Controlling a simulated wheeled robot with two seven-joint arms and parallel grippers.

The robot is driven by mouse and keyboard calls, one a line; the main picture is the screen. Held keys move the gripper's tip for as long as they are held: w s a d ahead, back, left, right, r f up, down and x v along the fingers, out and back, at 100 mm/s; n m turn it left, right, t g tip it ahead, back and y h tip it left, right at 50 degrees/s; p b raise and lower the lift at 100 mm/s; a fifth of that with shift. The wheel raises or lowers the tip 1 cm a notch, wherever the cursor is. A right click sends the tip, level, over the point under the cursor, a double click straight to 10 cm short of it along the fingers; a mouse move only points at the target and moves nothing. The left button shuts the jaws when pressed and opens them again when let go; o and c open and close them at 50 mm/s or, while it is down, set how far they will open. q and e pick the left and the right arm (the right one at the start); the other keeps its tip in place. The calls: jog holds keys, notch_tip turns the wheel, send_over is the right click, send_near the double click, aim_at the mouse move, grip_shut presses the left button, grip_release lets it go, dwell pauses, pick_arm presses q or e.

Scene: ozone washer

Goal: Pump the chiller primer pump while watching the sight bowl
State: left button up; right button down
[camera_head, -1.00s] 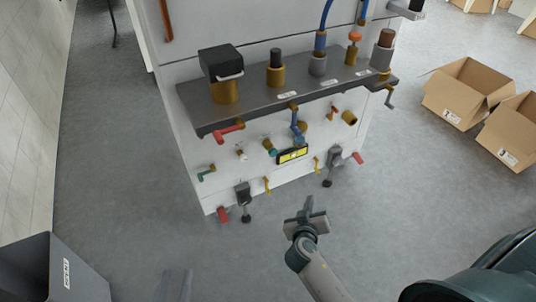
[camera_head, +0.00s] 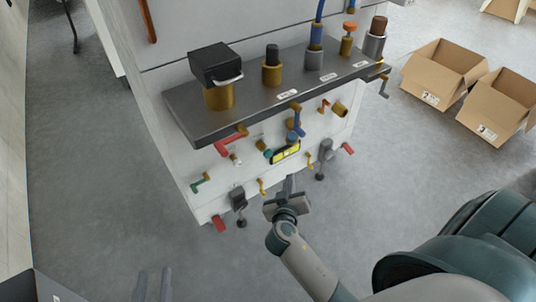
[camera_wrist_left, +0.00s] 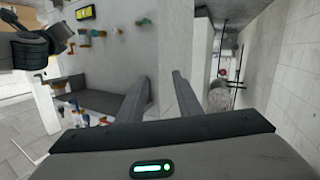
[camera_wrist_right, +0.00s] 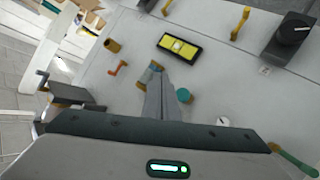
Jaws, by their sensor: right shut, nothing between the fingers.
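Neither the primer pump nor the sight bowl carries a name I can read. On the cabinet's dark shelf (camera_head: 205,124) stand a brass cylinder with a black block and handle (camera_head: 217,70), a black-topped brass plunger (camera_head: 272,66) and a blue-and-grey fitting (camera_head: 314,52). My right gripper (camera_head: 290,182) is shut and empty, in front of the cabinet below a yellow-faced gauge (camera_head: 285,152). In the right wrist view, its closed fingers (camera_wrist_right: 154,72) point below the same gauge (camera_wrist_right: 180,47). My left gripper (camera_head: 154,276) is open and empty near the bottom edge; its fingers (camera_wrist_left: 160,82) are apart.
A red lever (camera_head: 232,143), a blue lever (camera_head: 297,121) and a green lever (camera_head: 200,181) project from the cabinet front. Open cardboard boxes (camera_head: 443,72) stand on the floor at right. A dark bin (camera_head: 40,290) is at bottom left. Floor between is clear.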

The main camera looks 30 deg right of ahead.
aim_at(268, 153)
jog(key=shift+w, duration=0.1)
